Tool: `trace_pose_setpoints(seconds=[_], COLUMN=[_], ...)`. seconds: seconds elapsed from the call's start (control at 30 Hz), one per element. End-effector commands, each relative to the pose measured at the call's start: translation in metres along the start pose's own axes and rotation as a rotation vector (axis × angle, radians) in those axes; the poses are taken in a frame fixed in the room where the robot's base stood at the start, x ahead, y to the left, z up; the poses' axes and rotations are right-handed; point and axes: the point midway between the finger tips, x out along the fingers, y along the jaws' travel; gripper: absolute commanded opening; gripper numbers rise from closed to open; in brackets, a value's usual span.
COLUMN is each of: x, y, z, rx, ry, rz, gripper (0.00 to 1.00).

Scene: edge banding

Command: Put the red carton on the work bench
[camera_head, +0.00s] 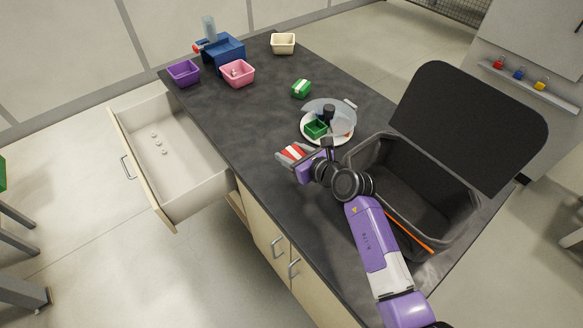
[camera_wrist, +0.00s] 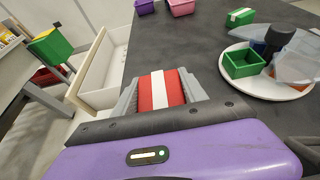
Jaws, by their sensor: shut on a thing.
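The red carton (camera_wrist: 159,91) with a white stripe sits between the two fingers of my gripper (camera_wrist: 160,100). In the head view the red carton (camera_head: 292,152) is at the end of my purple arm, near the bench's left edge. My gripper (camera_head: 290,154) is shut on it. The dark work bench (camera_head: 255,125) lies around and beneath. I cannot tell whether the carton touches the bench top or is held just above it.
A white plate (camera_head: 343,138) with a green box (camera_head: 316,128) is just beyond. A grey open bin (camera_head: 385,145) is at right. A green carton (camera_head: 301,89), pink bin (camera_head: 238,75) and purple bin (camera_head: 183,74) stand farther back. An open drawer (camera_head: 195,180) juts out at left.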

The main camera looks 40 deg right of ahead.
Motion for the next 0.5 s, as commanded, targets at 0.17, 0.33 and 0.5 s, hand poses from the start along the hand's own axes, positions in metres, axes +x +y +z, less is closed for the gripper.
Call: trace_pose_setpoints(seconds=[0.17, 0.33, 0.5], x=[0.011, 0.015, 0.025], y=[0.0, 0.0, 0.0], z=[-0.026, -0.037, -0.061], rx=[0.001, 0.0, 0.001], ry=[0.0, 0.0, 0.0], rz=[0.0, 0.0, -0.001], gripper=[0.08, 0.08, 0.08])
